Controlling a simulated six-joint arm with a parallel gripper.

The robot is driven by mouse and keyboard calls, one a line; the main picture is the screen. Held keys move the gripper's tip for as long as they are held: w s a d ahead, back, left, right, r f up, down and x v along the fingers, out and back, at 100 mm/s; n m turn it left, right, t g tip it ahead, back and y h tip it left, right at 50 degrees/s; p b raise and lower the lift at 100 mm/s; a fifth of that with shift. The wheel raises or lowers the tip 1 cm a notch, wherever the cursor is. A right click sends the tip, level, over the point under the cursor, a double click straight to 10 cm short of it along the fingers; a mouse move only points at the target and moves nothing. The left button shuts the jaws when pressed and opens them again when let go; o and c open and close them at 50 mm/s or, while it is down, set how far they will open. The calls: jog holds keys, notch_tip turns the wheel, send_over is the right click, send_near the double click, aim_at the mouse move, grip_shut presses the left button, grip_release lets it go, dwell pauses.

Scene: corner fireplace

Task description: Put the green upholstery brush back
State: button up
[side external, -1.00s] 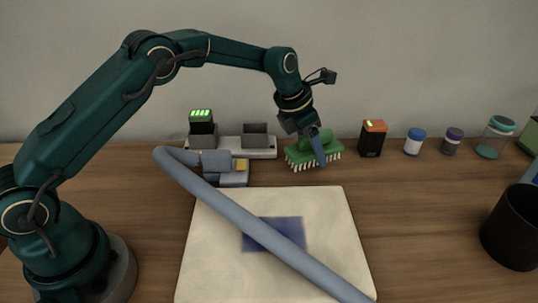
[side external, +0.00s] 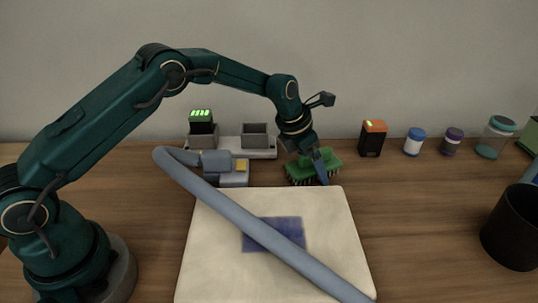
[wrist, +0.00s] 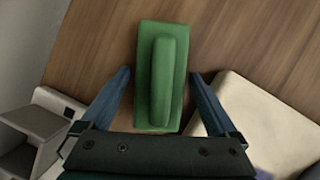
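The green upholstery brush (side external: 302,169) sits bristles down on the wooden table, just behind the cream board. From above, the wrist view shows its green back and raised ridge handle (wrist: 161,80). My gripper (side external: 320,168) is low over the brush, with one blue finger in front of it. In the wrist view my gripper's two fingers (wrist: 161,75) straddle the brush, one along each long side. A narrow strip of table shows between each finger and the brush, so the fingers look open and not pressed on it.
The cream board (side external: 335,245) with a blue patch (side external: 290,228) lies in front, crossed by a grey-blue hose (side external: 230,210). A grey charger dock (side external: 262,153) stands left of the brush. An orange-topped battery (side external: 373,138), small jars (side external: 414,142) and a black cup (side external: 512,230) are right.

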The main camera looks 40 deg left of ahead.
jog(key=s+a+r+m, duration=0.1)
jog(key=s+r+m, duration=0.2)
jog(key=s+r, duration=0.35)
jog(key=s+a+r+m, duration=0.2)
jog(key=s+r+m, duration=0.1)
jog(key=r, duration=0.6)
jog(key=s+a+m+t+y, duration=0.1)
jog(key=s+a+m, duration=0.1)
jog(key=s+m, duration=1.9)
jog(key=m, duration=0.4)
jog(key=shift+a+f+y, duration=0.15)
jog(key=shift+a+y, duration=0.2)
jog(key=shift+y, duration=0.05)
